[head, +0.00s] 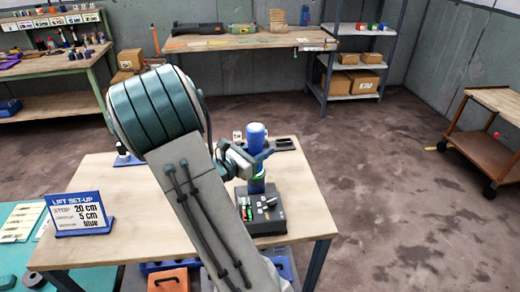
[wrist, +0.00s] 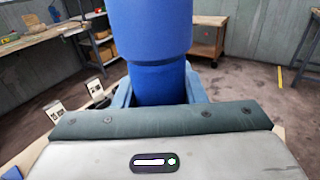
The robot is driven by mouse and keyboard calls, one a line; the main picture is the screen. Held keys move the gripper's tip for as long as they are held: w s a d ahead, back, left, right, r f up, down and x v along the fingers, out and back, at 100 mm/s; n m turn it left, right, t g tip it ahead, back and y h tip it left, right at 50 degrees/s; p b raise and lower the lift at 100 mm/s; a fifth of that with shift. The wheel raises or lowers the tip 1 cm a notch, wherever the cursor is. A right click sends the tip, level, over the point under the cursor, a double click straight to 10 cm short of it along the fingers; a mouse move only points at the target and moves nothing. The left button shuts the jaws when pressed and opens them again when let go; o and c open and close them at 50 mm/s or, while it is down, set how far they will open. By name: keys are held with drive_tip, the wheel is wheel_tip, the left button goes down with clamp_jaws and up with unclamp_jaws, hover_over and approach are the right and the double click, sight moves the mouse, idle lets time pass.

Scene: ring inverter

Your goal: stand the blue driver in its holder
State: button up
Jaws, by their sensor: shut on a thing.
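The blue driver (head: 257,134) is upright in my gripper (head: 250,154), above the right half of the light wooden table. My gripper is shut on it. In the wrist view the driver (wrist: 151,30) fills the top centre between the fingers, and its lower end is hidden by my gripper body. In the head view a blue part with a green band shows directly under the gripper, at the back of a dark box (head: 268,222). I cannot tell whether the driver touches it. I cannot make out the driver's holder for certain.
A blue-framed sign (head: 80,213) reading "LIFT SET-UP" stands at the table's left. A dark tray (head: 284,144) lies behind the driver.

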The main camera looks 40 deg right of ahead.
idle(0.3)
drive_tip(key=o, duration=1.2)
drive_tip(key=shift+f, duration=0.1)
drive_tip(key=a+b, duration=0.2)
drive_tip(key=a, duration=1.2)
drive_tip(key=s+a+f+m+g+y, duration=0.2)
drive_tip(key=s+a+m+g+y, duration=0.1)
drive_tip(key=s+m+y, duration=0.8)
drive_tip(key=s+a+r+m+t+y, duration=0.2)
drive_tip(key=a+m+t+y, duration=0.3)
drive_tip(key=a, duration=0.5)
drive_tip(key=shift+s+a+r+m+t+y, duration=0.35)
drive_tip(key=shift+r+m+y, duration=0.3)
drive_tip(key=shift+m+y, duration=0.35)
